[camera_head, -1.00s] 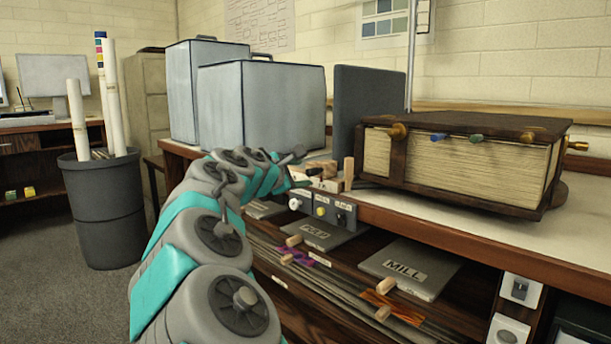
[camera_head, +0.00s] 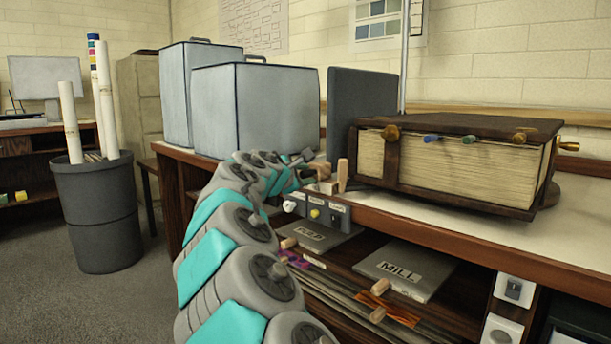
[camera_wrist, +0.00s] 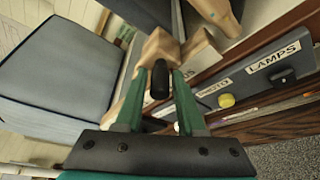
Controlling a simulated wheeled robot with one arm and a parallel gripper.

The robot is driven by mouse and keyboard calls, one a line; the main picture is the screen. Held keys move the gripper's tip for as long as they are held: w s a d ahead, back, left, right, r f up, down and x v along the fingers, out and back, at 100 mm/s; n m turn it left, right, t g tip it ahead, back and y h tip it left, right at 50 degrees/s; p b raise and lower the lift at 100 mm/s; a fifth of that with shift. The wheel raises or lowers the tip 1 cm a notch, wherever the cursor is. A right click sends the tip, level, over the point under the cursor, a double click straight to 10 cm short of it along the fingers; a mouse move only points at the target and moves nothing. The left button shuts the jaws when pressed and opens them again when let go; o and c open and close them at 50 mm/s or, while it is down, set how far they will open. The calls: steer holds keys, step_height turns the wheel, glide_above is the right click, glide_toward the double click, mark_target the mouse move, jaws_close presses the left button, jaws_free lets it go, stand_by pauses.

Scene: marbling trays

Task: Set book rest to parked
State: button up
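A large old book with a dark cover (camera_head: 455,124) and thick cream pages lies on the bench at the right. I cannot tell for certain which part is the book rest. A small pale wooden fitting with an upright peg (camera_head: 342,175) stands at the bench edge left of the book. My gripper (camera_wrist: 160,74) is at this fitting, its green fingers apart with a short black cylinder (camera_wrist: 160,80) between them. Pale wood (camera_wrist: 160,47) lies just beyond the fingertips. Contact is unclear. In the head view my arm partly hides the fitting.
A grey control panel (camera_head: 325,212) with knobs sits under the bench edge; one label reads LAMPS in the wrist view (camera_wrist: 275,55). Two blue-grey boxes (camera_head: 255,110) stand behind my arm. A dark upright board (camera_head: 358,115) stands behind the fitting. A MILL board (camera_head: 405,268) lies on the shelf below.

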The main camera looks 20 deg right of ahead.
jaws_close()
stand_by(1.0)
